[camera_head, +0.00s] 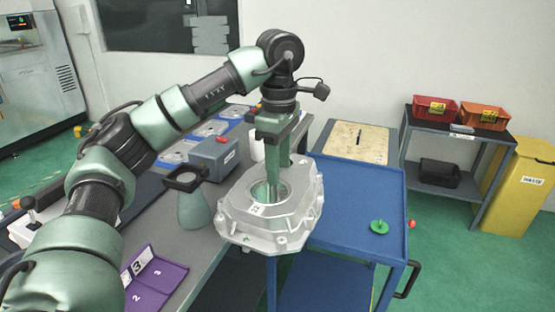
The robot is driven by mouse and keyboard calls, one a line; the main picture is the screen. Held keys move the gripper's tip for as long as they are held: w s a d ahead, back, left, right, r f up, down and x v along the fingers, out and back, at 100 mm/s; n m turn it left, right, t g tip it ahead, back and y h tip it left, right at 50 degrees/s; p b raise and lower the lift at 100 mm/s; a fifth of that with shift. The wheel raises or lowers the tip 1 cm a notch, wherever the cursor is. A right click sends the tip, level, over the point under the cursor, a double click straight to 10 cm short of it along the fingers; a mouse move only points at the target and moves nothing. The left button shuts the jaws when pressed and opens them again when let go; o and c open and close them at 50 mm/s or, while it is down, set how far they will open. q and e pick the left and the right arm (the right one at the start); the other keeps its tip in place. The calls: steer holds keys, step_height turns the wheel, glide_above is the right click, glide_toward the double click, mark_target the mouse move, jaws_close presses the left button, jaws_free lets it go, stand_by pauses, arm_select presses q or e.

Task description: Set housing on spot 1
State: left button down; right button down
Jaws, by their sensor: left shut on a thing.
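A silver cast housing (298,211) with a wide flange and a round central bore hangs in my left gripper (272,190). The gripper points straight down, with its fingers in the bore and shut on the housing. The fingertips are partly hidden inside. The housing looks about level and appears in front of the gap between the grey bench and the blue cart. A purple mat (171,276) on the bench at lower left shows spots numbered 2 and 3, with a white card bearing a 3 on it. Spot 1 is not visible. My right gripper is not in view.
The grey bench (226,247) holds a grey-blue box (213,153) and blue-edged trays with round parts (210,128). A shelf with red (434,108) and orange (482,115) bins stands right.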

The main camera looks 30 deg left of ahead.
arm_select(q)
steer(key=d+f+m, duration=0.1)
steer(key=f, duration=0.1)
steer(key=s+f+m, duration=0.1)
steer(key=f, duration=0.1)
steer(key=d+f+m, duration=0.1)
steer(key=f+m, duration=0.1)
steer(key=shift+s+d+f, duration=0.15)
steer(key=shift+s+d, duration=0.05)
steer(key=shift+d, duration=0.15)
steer(key=s+d+f+m, duration=0.2)
steer(key=d+f+m, duration=0.1)
steer(key=f+m, duration=0.2)
steer(key=s+d+f+m, duration=0.3)
steer(key=d+f+m, duration=0.1)
steer(key=f, duration=0.6)
steer(key=s+d+f+m, duration=0.3)
steer(key=d+f+m, duration=0.1)
steer(key=f+m, duration=0.3)
steer(key=shift+s+f, duration=0.15)
steer(key=shift+f, duration=0.5)
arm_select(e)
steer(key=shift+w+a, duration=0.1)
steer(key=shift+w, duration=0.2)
arm_select(q)
steer(key=shift+a, duration=0.15)
